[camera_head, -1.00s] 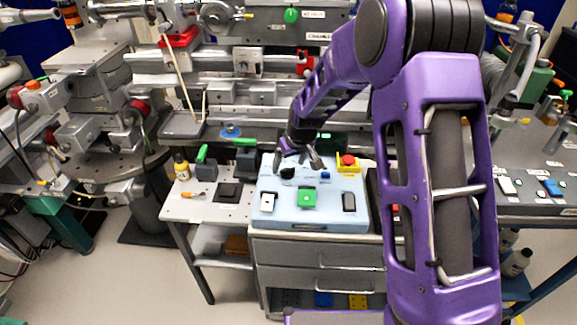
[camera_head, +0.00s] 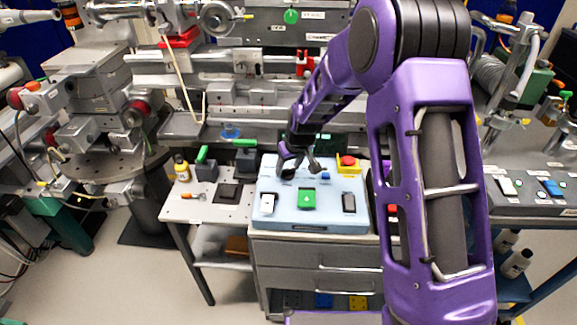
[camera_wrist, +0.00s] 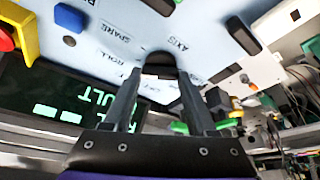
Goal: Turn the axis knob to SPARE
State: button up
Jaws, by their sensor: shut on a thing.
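The black axis knob (camera_wrist: 158,60) is on a light blue control panel (camera_head: 262,216) on the bench. In the wrist view it sits between my fingertips, with the printed words AXIS, SPARE and ROLL around it; another label is partly covered. My gripper (camera_head: 298,174) is over the back left part of the panel and mostly hides the knob in the head view. In the wrist view my gripper (camera_wrist: 159,77) is shut on the knob. I cannot tell which label the knob points to.
A red button on a yellow base (camera_head: 348,162) and a small blue part (camera_head: 325,175) are right of my gripper. A green switch (camera_head: 307,198) is in front, between a white rocker (camera_head: 268,203) and a dark one (camera_head: 348,202). A dark display with green text (camera_wrist: 55,95) is close by.

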jog(key=m, duration=0.1)
jog(key=m+h, duration=0.1)
jog(key=m, duration=0.1)
jog(key=shift+a+m+t+b, duration=0.2)
jog(key=shift+m+t+b, duration=0.1)
jog(key=shift+b, duration=0.05)
jog(key=m+h, duration=0.2)
jog(key=m, duration=0.2)
jog(key=shift+p, duration=0.4)
jog(key=shift+m, duration=0.3)
jog(key=o, duration=1.4)
jog(key=shift+c, duration=0.2)
jog(key=shift+r, duration=0.1)
